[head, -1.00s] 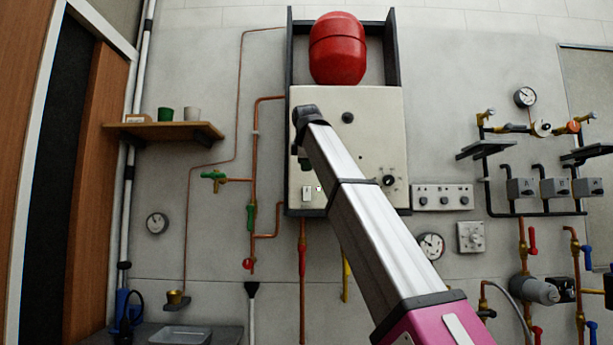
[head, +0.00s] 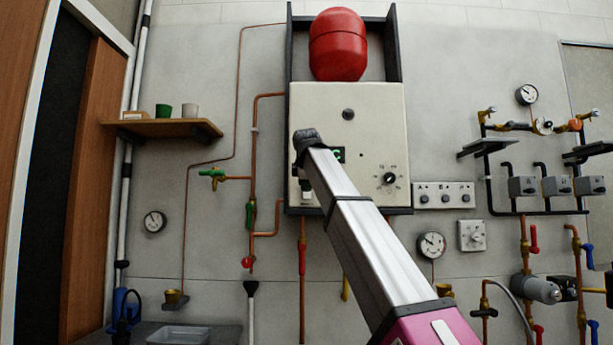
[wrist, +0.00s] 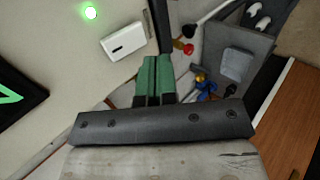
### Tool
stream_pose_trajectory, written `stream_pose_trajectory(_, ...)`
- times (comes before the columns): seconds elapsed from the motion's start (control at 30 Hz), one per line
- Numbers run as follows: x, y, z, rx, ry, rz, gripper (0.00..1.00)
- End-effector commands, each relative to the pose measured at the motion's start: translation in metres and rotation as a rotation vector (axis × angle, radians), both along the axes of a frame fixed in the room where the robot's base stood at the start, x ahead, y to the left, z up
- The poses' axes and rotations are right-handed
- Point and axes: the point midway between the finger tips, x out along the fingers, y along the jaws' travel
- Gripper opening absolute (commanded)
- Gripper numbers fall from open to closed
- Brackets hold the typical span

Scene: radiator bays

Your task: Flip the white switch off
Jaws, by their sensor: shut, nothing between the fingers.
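The white switch (head: 307,196) sits low on the left of the cream boiler panel (head: 320,110). In the head view my gripper (head: 305,186) is in front of its upper part and hides some of it. In the wrist view the switch (wrist: 123,41) is a white plate with a dark slot, and a lit green lamp (wrist: 91,13) is beside it. The green fingers of my gripper (wrist: 154,62) are shut and empty, to the right of and slightly below the switch in that picture. I cannot tell if they touch the panel.
A dial knob (head: 389,179) and a lit green display (head: 338,154) are on the panel. A red tank (head: 337,45) is above. Copper pipes (head: 254,150) run to the left, and a box with several buttons (head: 444,195) is to the right.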

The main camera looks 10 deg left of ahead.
Motion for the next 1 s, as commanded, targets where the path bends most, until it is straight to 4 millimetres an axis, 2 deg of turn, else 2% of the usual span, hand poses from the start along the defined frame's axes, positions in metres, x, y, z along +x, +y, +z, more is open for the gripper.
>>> stream_pose_trajectory(0.1, 0.017, 0.005, -0.012, 0.0, 0.001, 0.0, 0.0)
stream_pose_trajectory(0.23, 0.035, 0.009, -0.014, 0.0, 0.001, 0.0, 0.0)
stream_pose_trajectory(0.4, 0.047, 0.012, -0.016, 0.001, 0.0, 0.001, 0.0)
stream_pose_trajectory(0.83, 0.049, 0.012, -0.017, 0.001, -0.002, 0.001, 0.0)
stream_pose_trajectory(1.0, 0.052, 0.012, -0.022, 0.016, -0.065, 0.0, 0.0)
